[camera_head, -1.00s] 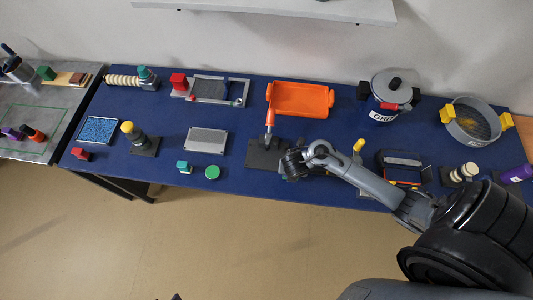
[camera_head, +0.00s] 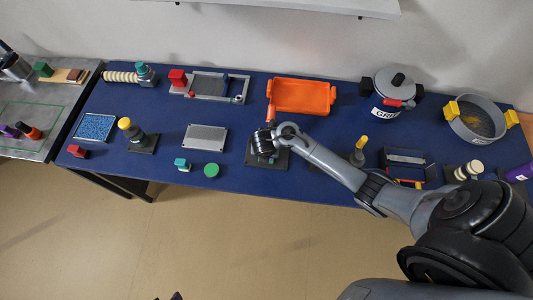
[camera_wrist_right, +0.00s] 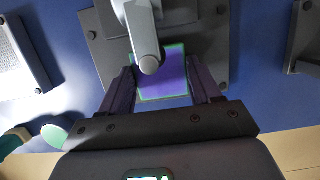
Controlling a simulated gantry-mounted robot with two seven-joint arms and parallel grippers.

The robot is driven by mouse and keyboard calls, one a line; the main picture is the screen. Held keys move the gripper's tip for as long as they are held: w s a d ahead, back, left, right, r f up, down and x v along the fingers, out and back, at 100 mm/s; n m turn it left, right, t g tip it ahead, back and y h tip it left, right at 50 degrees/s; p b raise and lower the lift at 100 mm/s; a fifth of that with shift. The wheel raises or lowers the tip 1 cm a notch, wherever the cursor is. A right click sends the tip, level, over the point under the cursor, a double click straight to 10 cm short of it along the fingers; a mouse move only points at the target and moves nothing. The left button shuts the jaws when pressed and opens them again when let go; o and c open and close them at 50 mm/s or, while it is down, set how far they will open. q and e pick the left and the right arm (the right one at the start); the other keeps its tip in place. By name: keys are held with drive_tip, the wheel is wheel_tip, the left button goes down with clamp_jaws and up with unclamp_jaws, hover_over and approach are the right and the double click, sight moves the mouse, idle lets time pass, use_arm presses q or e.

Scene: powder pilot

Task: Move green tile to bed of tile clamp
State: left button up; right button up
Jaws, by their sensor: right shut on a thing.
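The tile clamp is a dark square base plate (camera_head: 281,162) in the head view, with an orange-tipped lever (camera_head: 270,116) at its back. In the right wrist view its dark base (camera_wrist_right: 110,52) lies below, and a grey arm with a rounded end (camera_wrist_right: 148,64) overlaps the tile in the picture. My right gripper (camera_head: 264,155) is over the clamp, its fingers mostly hidden in the head view. In the wrist view my right gripper (camera_wrist_right: 164,88) is shut on the green tile (camera_wrist_right: 172,78), which shows green edges and a purplish face. Whether the tile touches the bed is unclear. My left gripper is not in view.
A green disc (camera_head: 211,170) and a teal-topped block (camera_head: 182,164) lie to the left at the front edge. A grey perforated plate (camera_head: 206,137) is left of the clamp. An orange tray (camera_head: 302,96) stands behind it. A yellow-topped post (camera_head: 359,151) stands right.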

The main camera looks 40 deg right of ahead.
drive_tip(key=shift+s+f, duration=0.1)
drive_tip(key=o, duration=1.2)
